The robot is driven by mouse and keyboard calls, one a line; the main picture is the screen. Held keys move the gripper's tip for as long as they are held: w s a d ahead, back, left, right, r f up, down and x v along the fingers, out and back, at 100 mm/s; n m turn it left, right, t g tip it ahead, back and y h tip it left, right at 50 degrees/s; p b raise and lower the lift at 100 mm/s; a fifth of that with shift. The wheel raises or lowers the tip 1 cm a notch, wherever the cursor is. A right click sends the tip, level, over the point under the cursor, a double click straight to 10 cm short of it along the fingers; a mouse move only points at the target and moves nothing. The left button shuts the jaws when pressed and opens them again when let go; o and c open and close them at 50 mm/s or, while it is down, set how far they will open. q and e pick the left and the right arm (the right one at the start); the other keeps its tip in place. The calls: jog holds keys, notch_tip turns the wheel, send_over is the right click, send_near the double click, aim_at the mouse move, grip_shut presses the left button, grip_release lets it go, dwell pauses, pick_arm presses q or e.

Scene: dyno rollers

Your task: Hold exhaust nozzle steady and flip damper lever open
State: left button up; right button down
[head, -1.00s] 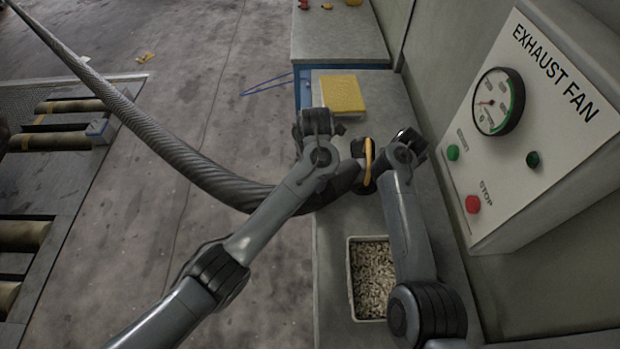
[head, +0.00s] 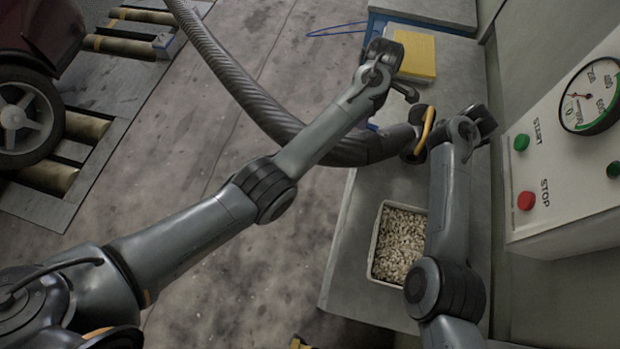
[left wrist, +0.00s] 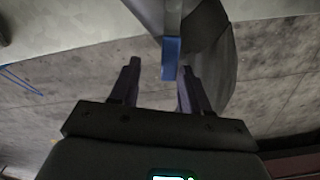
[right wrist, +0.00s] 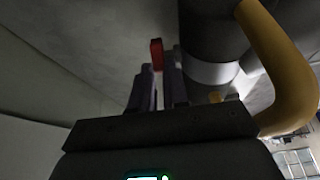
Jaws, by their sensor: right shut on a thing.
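The exhaust nozzle (head: 402,143) is the dark end of a thick ribbed hose and lies over the bench, with a yellow handle (head: 428,128) on it. My left gripper (head: 405,93) is above the nozzle's left side. In the left wrist view its fingers (left wrist: 156,88) are apart, with a blue-ended bar (left wrist: 171,58) near the right finger. My right gripper (head: 486,120) is to the right of the nozzle. In the right wrist view its fingers (right wrist: 160,88) are closed on a small red tab (right wrist: 156,52) beside the nozzle (right wrist: 210,35).
A tray of pale pellets (head: 400,245) stands on the bench below the nozzle. A yellow pad (head: 414,54) lies at the far end. The fan control panel (head: 560,165) is close on the right. A car wheel (head: 25,118) stands at the rollers on the left.

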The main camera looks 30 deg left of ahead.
pick_arm(q)
notch_tip(320, 180, up, 12)
jog(key=w+m, duration=0.2)
jog(key=m, duration=0.2)
notch_tip(320, 180, down, 8)
jog(key=s+m+t, duration=0.2)
jog(key=m+t, duration=0.2)
jog(key=s+d+f+m+t, duration=0.2)
jog(key=s+d+f+m, duration=0.4)
jog(key=s, duration=0.4)
jog(key=s+a+f+g, duration=0.1)
jog(key=s+a+f, duration=0.5)
jog(key=s+a, duration=0.1)
jog(key=s+a+f+m+g, duration=0.1)
jog(key=s+a+f+g, duration=0.1)
jog(key=s+a+f, duration=0.4)
jog(key=shift+s+a+f, duration=0.15)
jog(key=shift+s+a, duration=1.1)
jog(key=shift+s, duration=0.8)
jog(key=shift+w, duration=0.1)
